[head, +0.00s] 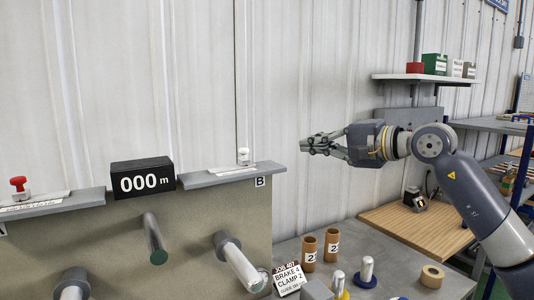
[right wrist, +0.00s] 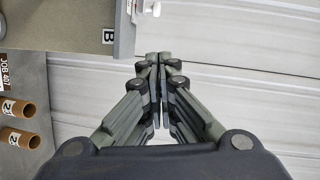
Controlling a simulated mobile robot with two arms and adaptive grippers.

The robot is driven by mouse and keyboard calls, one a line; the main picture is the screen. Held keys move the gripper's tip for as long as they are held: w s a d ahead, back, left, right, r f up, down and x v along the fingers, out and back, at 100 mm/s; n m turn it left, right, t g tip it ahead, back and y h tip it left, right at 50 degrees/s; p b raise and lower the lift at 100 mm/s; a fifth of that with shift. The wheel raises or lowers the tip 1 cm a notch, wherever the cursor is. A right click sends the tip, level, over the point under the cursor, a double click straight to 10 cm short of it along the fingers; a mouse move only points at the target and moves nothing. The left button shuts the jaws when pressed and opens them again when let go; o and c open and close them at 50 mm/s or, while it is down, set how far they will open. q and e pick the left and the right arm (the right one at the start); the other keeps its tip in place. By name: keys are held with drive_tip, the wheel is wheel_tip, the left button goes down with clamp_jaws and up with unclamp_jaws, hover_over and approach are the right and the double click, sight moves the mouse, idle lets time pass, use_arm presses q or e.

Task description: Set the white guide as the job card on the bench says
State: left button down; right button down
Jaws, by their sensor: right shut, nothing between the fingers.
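The white guide (head: 243,157) stands upright on a pale scale strip on the right-hand grey ledge (head: 222,175), above a "B" label. Part of it shows at the top edge of the right wrist view (right wrist: 152,8). My right gripper (head: 306,144) is shut and empty, in the air to the right of the guide and apart from it. Its fingertips meet in the right wrist view (right wrist: 158,60). The job card (head: 288,279) leans on the bench and reads "JOB 407, BRAKE 4, CLAMP 2"; its bottom guide line is too small to read. My left gripper is out of view.
A red knob (head: 19,187) stands on the left ledge. A black display (head: 143,178) reads "000 m". Several rods stick out of the panel below. Cardboard tubes (head: 332,244) marked "2", metal pegs (head: 366,271) and a tape roll (head: 432,276) stand on the bench.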

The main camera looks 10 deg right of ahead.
sight(244, 157)
drive_tip(key=p+x, duration=0.4)
drive_tip(key=x, duration=0.5)
drive_tip(key=shift+w+a+r, duration=0.15)
drive_tip(key=shift+w+a, duration=0.15)
drive_tip(key=shift+w+a+f+p, duration=0.2)
drive_tip(key=shift+a+p, duration=0.2)
drive_tip(key=shift+a, duration=0.15)
drive_tip(key=shift+w+a+f+p, duration=0.2)
drive_tip(key=shift+a+p, duration=0.2)
drive_tip(key=shift+a, duration=0.2)
drive_tip(key=shift+a+f+p, duration=0.25)
drive_tip(key=shift+a+p, duration=0.05)
drive_tip(key=shift+a, duration=0.5)
